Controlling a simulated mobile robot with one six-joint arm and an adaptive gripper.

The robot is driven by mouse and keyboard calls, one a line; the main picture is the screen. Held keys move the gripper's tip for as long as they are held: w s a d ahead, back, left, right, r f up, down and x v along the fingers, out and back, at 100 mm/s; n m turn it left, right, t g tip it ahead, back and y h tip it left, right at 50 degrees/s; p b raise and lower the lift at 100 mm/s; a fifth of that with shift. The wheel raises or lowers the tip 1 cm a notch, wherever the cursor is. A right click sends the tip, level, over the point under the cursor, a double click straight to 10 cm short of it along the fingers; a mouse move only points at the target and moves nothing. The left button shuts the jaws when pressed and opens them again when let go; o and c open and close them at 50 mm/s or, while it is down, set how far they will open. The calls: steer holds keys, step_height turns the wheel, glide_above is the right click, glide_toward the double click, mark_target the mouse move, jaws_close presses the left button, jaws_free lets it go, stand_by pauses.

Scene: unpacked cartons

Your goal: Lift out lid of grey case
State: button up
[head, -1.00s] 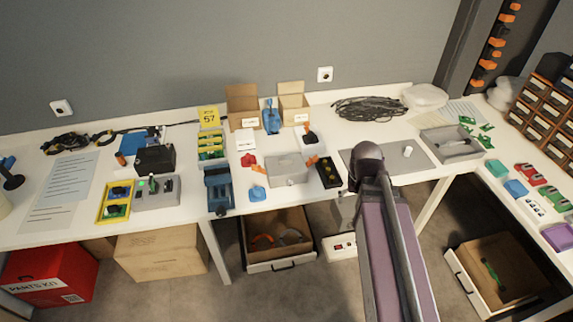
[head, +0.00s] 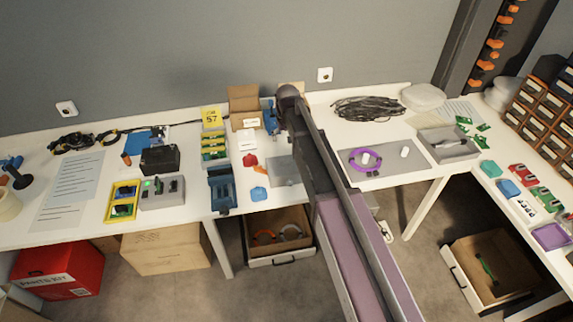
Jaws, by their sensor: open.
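A flat grey item (head: 281,171), which may be the grey case or its lid, lies near the front of the bench (head: 330,118). My arm covers its right part. A second grey case (head: 450,155) stands at the right of the bench, with raised walls and an open top; I cannot tell whether a lid lies inside it. I cannot tell which one the task means. My arm crosses the middle of the view, and my gripper is hidden behind it.
A grey mat (head: 390,172) holds a purple ring (head: 350,165) and small white pieces. A blue vise-like tool (head: 221,190) stands left of the flat grey item. An open cardboard box (head: 243,103) is behind. A coil of black cable (head: 368,108) lies at the back.

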mark_target(286, 161)
steer(key=shift+f, duration=0.2)
steer(key=f+b, duration=0.2)
steer(key=b, duration=0.1)
steer(key=f+b, duration=0.2)
steer(key=f, duration=0.1)
steer(key=w+f+b, duration=0.1)
steer(key=f+b, duration=0.2)
steer(key=shift+a+f+b, duration=0.1)
steer(key=shift+b, duration=0.2)
stand_by(0.7)
steer(key=shift+f, duration=0.1)
steer(key=f+b, duration=0.5)
steer(key=shift+w, duration=0.25)
stand_by(0.6)
steer(key=c, duration=1)
steer(key=shift+c, duration=0.2)
